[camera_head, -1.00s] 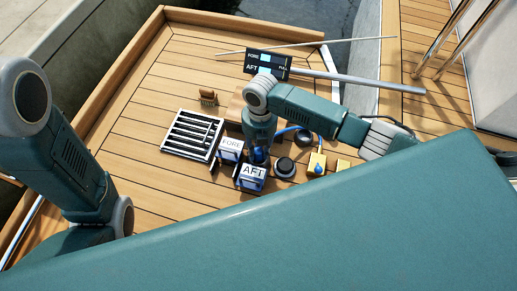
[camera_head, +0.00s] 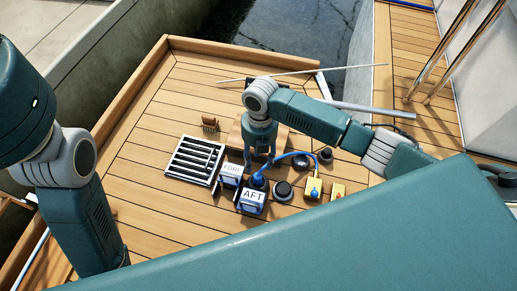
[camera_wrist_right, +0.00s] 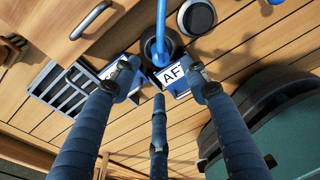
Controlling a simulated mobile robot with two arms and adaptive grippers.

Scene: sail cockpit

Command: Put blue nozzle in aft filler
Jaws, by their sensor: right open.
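The blue nozzle (camera_head: 258,180) stands upright at the aft filler (camera_head: 251,207), the box with the white AFT label. Its lower end is hidden, so I cannot tell how deep it sits. Its blue hose (camera_head: 285,156) curves right toward a yellow box. In the right wrist view the blue nozzle (camera_wrist_right: 157,50) rises from a dark round collar behind the AFT label (camera_wrist_right: 173,74). My right gripper (camera_head: 261,165) is open just above and behind the nozzle. Its spread fingers also show in the right wrist view (camera_wrist_right: 160,84), holding nothing. My left gripper is out of view.
The FORE filler (camera_head: 231,175) stands left of AFT. A black round cap (camera_head: 283,190) and yellow boxes (camera_head: 313,187) stand right.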

